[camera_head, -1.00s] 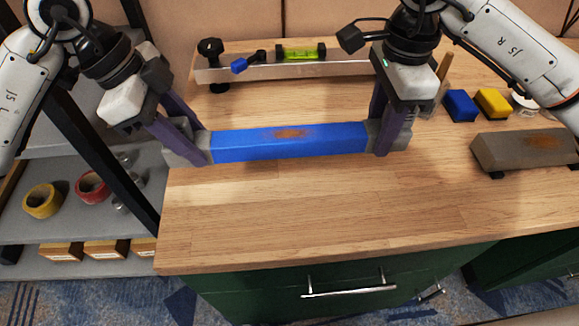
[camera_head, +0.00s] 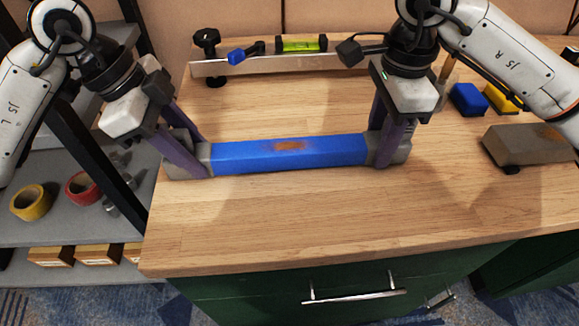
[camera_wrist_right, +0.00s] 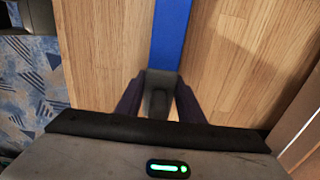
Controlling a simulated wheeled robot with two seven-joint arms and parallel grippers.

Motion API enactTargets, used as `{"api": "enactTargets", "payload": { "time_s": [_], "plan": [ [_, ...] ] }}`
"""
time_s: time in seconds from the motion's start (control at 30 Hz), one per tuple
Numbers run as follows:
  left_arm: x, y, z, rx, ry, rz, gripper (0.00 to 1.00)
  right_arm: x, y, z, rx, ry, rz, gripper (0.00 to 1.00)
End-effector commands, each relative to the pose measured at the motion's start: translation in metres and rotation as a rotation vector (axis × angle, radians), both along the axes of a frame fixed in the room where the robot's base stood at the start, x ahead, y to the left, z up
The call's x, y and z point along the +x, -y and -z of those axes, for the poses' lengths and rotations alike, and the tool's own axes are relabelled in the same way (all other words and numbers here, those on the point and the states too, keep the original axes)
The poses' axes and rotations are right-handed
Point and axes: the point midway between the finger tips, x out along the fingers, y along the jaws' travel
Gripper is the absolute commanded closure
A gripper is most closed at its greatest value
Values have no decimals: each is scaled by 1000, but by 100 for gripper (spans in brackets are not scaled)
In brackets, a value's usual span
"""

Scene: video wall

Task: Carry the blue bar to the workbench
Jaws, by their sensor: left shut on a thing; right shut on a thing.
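The blue bar (camera_head: 250,156) has a rusty orange patch on its top and lies crosswise between my two grippers in the head view. My left gripper (camera_head: 198,160) is shut on its left end, and my right gripper (camera_head: 384,150) is shut on its right end. The bar is over the wooden top of the workbench (camera_head: 330,220); I cannot tell whether it touches the wood. In the right wrist view, the bar (camera_wrist_right: 171,35) runs up from between the fingers of my right gripper (camera_wrist_right: 158,90).
A clamp rail with a green level (camera_head: 300,43) lies behind the bar. A blue block (camera_head: 468,99), a yellow block (camera_head: 503,98) and a grey block (camera_head: 530,146) sit on the right. A shelf with a yellow tape roll (camera_head: 31,203) stands left. The front worktop is clear.

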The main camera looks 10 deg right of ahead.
Motion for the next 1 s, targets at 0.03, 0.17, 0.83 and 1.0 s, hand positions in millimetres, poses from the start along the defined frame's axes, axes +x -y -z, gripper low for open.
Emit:
{"api": "enactTargets", "payload": {
  "time_s": [0.03,0.17,0.83,1.0],
  "plan": [
    [0,-1,2,2,0,-1,63,0,0,2,0,1,1,62],
    [0,0,1,1,0,-1,47,0,0,0,0,0,1,47],
    [1,-26,-62,1,4,-3,47,0,0,1,0,0,0,47],
    [1,-38,-91,0,2,-3,47,0,0,1,0,0,0,47]
  ]
}}
